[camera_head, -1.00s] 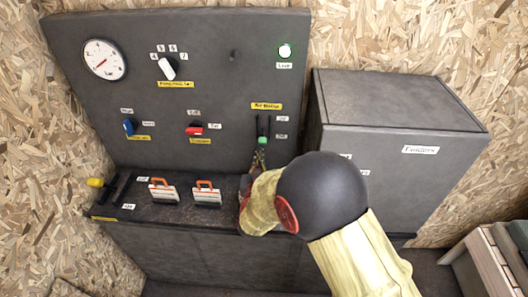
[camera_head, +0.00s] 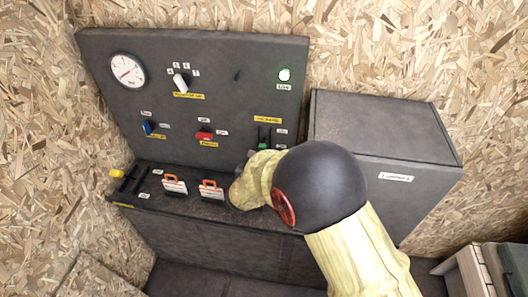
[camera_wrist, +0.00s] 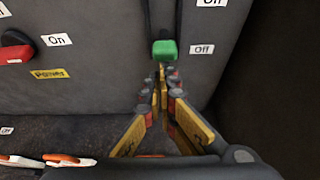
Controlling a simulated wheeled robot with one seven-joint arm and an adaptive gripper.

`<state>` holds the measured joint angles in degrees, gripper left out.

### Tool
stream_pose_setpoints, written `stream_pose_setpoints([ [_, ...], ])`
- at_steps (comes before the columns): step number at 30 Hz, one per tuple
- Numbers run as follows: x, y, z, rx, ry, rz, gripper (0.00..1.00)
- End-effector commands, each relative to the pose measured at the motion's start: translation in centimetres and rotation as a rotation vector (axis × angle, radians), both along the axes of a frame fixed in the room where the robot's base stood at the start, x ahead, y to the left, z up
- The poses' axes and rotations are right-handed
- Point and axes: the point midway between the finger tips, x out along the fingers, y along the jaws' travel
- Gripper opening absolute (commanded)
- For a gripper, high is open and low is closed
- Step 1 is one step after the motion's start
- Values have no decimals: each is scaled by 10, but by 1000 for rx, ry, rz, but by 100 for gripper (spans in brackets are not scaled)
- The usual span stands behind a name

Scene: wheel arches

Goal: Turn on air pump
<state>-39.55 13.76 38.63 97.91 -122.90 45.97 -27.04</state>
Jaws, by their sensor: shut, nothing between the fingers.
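A slider with a green handle (camera_head: 264,145) sits in a vertical slot on the dark panel (camera_head: 110,100), under a yellow label too blurred to read surely. In the wrist view the green handle (camera_wrist: 164,49) is level with the "Off" label (camera_wrist: 202,49), at the lower part of the slot. My gripper (camera_wrist: 160,73) is shut and empty, its fingertips pointing at the panel just below the green handle. I cannot tell whether they touch it. In the head view my own wrist and arm hide most of the gripper.
Two orange-handled pieces (camera_head: 174,184) stand on the ledge. A grey cabinet (camera_head: 385,130) stands right.

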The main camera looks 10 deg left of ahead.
Motion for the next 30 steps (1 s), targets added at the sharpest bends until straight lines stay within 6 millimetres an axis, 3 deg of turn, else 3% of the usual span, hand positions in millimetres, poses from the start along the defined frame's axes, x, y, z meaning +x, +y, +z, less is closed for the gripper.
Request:
stream_pose_setpoints([
  [1, 1, 0, 14, 2, 31, 0, 0],
  [12, -1, 0, 28, 9, 256, -1, 0],
  [20, -2, 0, 21, 7, 249, 1, 0],
  [30, -2, 0, 35, 8, 248, -1, 0],
])
